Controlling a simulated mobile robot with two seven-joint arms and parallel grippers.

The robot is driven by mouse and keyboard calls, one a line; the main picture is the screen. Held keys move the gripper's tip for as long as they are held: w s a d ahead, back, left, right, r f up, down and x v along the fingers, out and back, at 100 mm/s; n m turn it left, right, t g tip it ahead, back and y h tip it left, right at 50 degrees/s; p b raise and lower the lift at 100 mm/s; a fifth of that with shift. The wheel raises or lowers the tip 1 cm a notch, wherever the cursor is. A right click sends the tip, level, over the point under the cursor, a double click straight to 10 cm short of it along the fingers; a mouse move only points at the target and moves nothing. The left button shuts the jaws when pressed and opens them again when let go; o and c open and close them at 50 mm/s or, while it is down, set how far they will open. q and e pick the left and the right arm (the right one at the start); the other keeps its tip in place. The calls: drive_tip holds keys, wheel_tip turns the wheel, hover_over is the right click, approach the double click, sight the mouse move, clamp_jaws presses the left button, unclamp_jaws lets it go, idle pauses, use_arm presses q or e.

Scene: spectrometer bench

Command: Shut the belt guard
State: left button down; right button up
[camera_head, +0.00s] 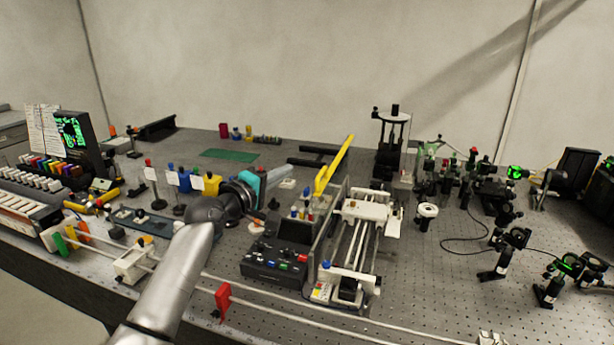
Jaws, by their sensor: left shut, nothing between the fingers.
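The likely belt guard is a long yellow piece (334,166), tilted up and standing open behind the railed stage (352,245). A grey upright panel (327,232) runs along the stage's left side. My left arm comes in from the lower left, and my left gripper (284,174) is shut and empty. In the picture it lies to the left of the yellow piece, with a visible gap between them. My wrist hides part of the bench behind it. My right gripper is not in view.
A black control box (274,262) with coloured buttons sits left of the stage. Optics mounts (500,240) crowd the right. A green mat (229,155) lies at the back.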

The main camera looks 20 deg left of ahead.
use_arm(q)
drive_tip(key=shift+w+d+f+p, duration=0.15)
drive_tip(key=shift+w+d, duration=0.25)
drive_tip(key=shift+d, duration=0.4)
drive_tip(key=shift+w+d+f+p, duration=0.2)
drive_tip(key=shift+w+d, duration=0.25)
drive_tip(key=shift+d, duration=0.3)
drive_tip(key=shift+w+d+f+p, duration=0.15)
drive_tip(key=shift+w+d, duration=0.25)
drive_tip(key=shift+d, duration=0.4)
drive_tip(key=shift+r, duration=0.1)
